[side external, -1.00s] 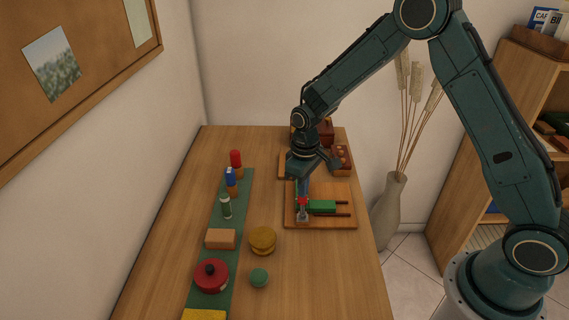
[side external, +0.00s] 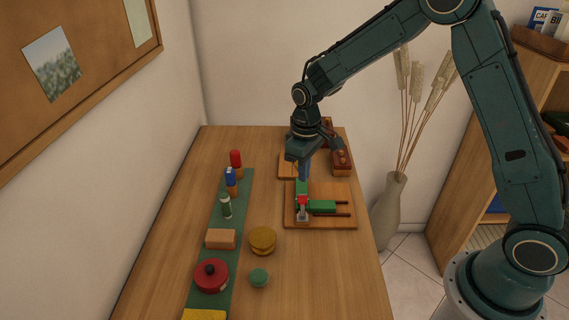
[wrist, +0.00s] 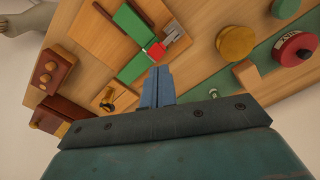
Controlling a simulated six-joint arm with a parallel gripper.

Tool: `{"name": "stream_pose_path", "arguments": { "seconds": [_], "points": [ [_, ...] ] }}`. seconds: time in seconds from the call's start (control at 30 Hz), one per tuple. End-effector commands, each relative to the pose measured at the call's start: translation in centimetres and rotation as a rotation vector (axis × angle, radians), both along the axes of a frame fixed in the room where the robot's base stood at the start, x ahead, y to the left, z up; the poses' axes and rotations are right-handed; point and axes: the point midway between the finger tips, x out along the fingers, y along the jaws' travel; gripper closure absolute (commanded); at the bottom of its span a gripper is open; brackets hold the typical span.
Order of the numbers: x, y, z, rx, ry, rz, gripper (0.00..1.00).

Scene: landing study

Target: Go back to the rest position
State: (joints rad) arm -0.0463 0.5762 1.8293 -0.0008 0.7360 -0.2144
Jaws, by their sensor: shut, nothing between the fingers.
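My gripper (side external: 303,172) hangs over the far part of the table, above the far edge of a wooden board (side external: 340,190). Its blue fingers are shut with nothing between them; they also show in the wrist view (wrist: 158,75). On the board lie green pieces (side external: 322,207), a red piece (side external: 302,200) and a grey metal piece (side external: 302,215). In the wrist view the green pieces (wrist: 132,24) and the red piece (wrist: 156,51) lie beyond the fingertips, apart from them.
A green strip (side external: 213,258) on the left carries a red lidded pot (side external: 211,276), an orange block (side external: 220,239) and several small items. Brown blocks (side external: 341,162) stand behind the board. A vase (side external: 390,210) stands right.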

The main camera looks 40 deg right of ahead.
Motion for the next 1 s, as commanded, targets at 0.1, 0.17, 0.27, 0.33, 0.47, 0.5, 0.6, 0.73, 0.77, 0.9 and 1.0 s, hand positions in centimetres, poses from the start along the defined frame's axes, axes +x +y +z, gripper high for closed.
{"name": "stream_pose_path", "arguments": {
  "seconds": [0.1,0.17,0.27,0.33,0.47,0.5,0.6,0.73,0.77,0.9,1.0],
  "points": [
    [0.0,0.0,0.1,0.000,0.000,0.000,1.00],
    [0.0,0.0,0.1,0.000,0.000,0.000,1.00],
    [0.0,0.0,0.1,0.000,0.000,0.000,1.00],
    [0.0,0.0,0.1,0.000,0.000,0.000,1.00],
    [-0.2,0.0,0.6,0.001,-0.006,-0.003,1.00],
    [-0.3,-0.1,0.9,0.000,-0.009,-0.005,1.00],
    [-0.7,-0.1,2.1,0.001,-0.024,-0.011,1.00],
    [-1.7,-0.3,4.4,0.003,-0.052,-0.024,1.00],
    [-2.0,-0.3,5.0,0.003,-0.059,-0.028,1.00],
    [-3.6,-0.6,8.0,0.006,-0.096,-0.049,1.00],
    [-5.0,-0.7,10.0,0.008,-0.125,-0.063,1.00]
  ]
}}
